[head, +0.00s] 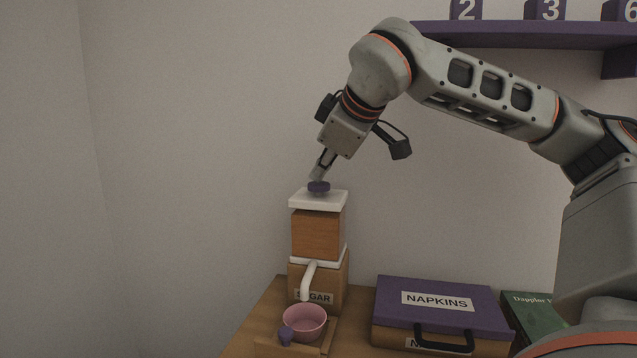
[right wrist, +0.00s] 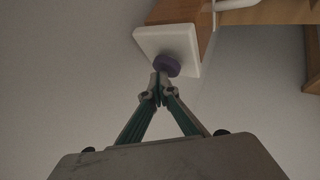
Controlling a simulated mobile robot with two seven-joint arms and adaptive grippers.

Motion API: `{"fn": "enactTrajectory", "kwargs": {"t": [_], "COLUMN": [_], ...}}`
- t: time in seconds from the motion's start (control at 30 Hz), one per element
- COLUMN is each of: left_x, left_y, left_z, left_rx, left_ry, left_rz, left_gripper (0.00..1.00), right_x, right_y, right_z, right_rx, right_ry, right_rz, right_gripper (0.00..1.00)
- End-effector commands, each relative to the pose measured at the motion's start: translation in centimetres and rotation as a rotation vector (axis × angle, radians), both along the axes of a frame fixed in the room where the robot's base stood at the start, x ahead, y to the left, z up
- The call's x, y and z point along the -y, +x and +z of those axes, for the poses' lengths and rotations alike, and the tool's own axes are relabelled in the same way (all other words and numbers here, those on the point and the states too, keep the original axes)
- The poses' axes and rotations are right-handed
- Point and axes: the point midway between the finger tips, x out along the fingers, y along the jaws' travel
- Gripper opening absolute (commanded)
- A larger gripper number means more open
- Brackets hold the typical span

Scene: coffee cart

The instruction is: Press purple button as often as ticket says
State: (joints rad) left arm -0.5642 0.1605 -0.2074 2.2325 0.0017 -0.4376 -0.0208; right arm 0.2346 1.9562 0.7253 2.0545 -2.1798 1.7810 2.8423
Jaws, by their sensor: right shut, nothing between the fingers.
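The purple button (head: 319,187) sits on the white top plate (head: 333,200) of a brown wooden dispenser (head: 317,236) labelled SUGAR. My right gripper (head: 318,176) is shut and empty, pointing down with its fingertips at the button. In the right wrist view the closed fingertips (right wrist: 160,76) are right at the edge of the purple button (right wrist: 167,65); whether they touch it I cannot tell. A pink cup (head: 305,322) stands in front of the dispenser, below its white spout. No ticket can be made out. My left gripper is not in view.
A purple-lidded NAPKINS box (head: 440,301) with a black handle stands right of the dispenser. A green book (head: 537,318) lies beyond it. A purple wall shelf (head: 530,36) carries numbered blocks at upper right. The wall area left of the dispenser is clear.

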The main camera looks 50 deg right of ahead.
Motion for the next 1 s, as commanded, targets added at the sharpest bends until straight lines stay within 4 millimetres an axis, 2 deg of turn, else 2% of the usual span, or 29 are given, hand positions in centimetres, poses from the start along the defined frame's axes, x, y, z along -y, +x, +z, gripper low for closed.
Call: {"fn": "enactTrajectory", "kwargs": {"t": [1.0], "left_x": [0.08], "left_y": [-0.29], "left_z": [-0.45], "left_rx": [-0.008], "left_ry": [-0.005], "left_rz": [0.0], "left_gripper": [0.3], "right_x": [0.01], "right_y": [0.07], "right_z": [-1.29], "right_rx": [-0.008], "right_ry": [0.001], "right_rz": [-0.002], "right_gripper": [0.0]}}
